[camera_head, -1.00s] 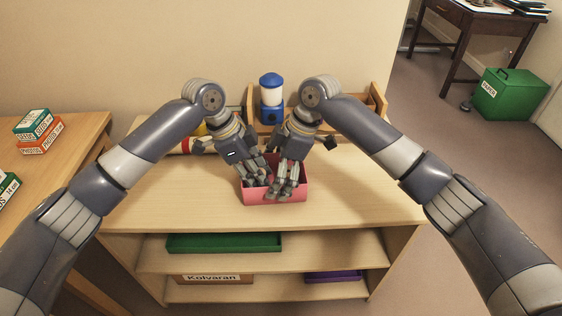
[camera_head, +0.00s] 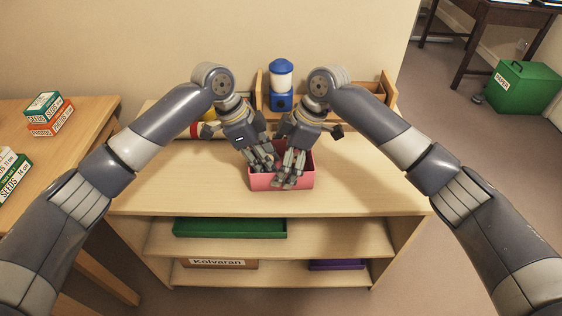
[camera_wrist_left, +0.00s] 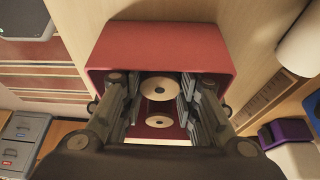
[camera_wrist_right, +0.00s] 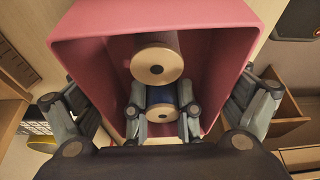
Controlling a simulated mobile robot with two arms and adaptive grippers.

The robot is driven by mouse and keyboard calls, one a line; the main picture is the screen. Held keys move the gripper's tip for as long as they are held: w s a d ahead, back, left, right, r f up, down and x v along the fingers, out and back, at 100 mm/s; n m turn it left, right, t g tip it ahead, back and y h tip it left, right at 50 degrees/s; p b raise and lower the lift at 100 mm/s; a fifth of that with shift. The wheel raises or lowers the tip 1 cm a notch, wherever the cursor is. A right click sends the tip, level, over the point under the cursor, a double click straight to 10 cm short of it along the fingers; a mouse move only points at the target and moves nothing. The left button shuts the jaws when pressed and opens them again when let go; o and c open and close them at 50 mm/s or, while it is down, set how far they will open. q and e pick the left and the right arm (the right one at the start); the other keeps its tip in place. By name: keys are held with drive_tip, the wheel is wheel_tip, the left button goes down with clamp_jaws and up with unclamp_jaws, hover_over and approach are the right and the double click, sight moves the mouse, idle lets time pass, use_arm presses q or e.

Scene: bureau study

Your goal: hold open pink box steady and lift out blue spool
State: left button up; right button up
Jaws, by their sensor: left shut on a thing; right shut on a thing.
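The open pink box (camera_head: 281,182) stands on the shelf unit's top and shows in both wrist views (camera_wrist_left: 160,45) (camera_wrist_right: 205,20). Inside it, the blue spool (camera_wrist_right: 160,97) lies beside a second, brownish spool (camera_wrist_right: 155,62); their tan ends also show in the left wrist view. The hands hide much of the box's inside in the head view.
Behind the box stand a blue-and-white lantern (camera_head: 281,86) and a wooden organiser (camera_head: 374,94). A green tray (camera_head: 230,228), a purple box (camera_head: 336,265) and a labelled box (camera_head: 217,263) lie on lower shelves.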

use_arm(q)
drive_tip(key=shift+r, duration=4.8)
use_arm(e)
drive_tip(key=o, duration=0.8)
drive_tip(key=v, duration=1.2)
